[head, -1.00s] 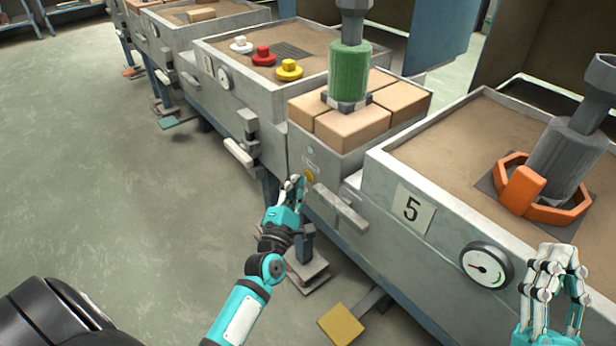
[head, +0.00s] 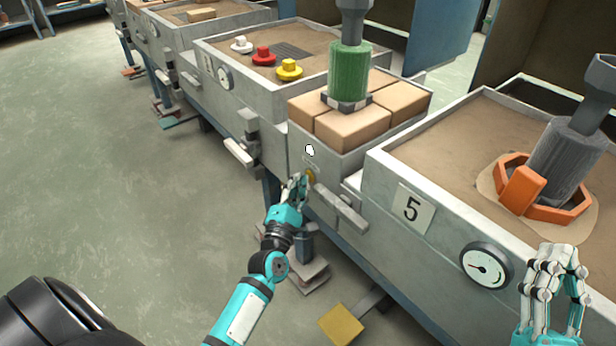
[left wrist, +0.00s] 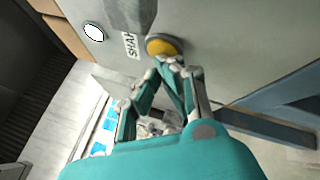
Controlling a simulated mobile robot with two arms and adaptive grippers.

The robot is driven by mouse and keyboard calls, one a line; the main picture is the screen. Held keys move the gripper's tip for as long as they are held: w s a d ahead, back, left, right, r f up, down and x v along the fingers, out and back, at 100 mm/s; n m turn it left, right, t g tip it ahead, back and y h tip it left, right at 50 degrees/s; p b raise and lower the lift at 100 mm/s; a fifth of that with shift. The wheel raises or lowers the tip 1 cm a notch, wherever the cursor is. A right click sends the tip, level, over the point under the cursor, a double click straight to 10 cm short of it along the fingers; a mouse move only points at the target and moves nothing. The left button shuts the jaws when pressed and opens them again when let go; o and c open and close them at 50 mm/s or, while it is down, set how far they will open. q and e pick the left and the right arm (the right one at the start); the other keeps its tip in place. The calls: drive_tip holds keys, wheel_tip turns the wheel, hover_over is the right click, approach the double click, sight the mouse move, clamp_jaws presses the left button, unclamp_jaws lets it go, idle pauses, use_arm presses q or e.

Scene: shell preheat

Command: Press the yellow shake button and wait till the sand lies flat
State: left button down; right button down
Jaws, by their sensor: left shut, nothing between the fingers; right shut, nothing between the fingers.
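The yellow shake button (head: 311,174) is on the front of the grey cabinet. It shows larger in the left wrist view (left wrist: 163,46), next to a label that reads "SHA" and is partly cut off. My left gripper (head: 301,178) is shut and empty, its fingertips (left wrist: 172,66) right at the button's lower edge; I cannot tell if they touch. A round lamp (head: 310,150) above the button is lit white. Sand (head: 455,150) fills box 5, with a paler rounded patch around the orange ring (head: 550,212). My right gripper (head: 557,262) is shut and empty at lower right.
A grey handle bar (head: 340,206) juts out beside the button. A gauge (head: 487,266) is on the front of box 5. Tan blocks (head: 352,128) and a green cylinder (head: 348,75) stand above the button. A yellow pedal (head: 341,323) lies low.

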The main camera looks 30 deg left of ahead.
use_arm(q)
drive_tip(key=shift+s, duration=0.1)
drive_tip(key=shift+s+a, duration=0.3)
drive_tip(key=shift+s, duration=0.35)
use_arm(e)
drive_tip(key=shift+w+f+g, duration=0.45)
drive_tip(key=shift+f+g, duration=0.05)
drive_tip(key=shift+f, duration=0.25)
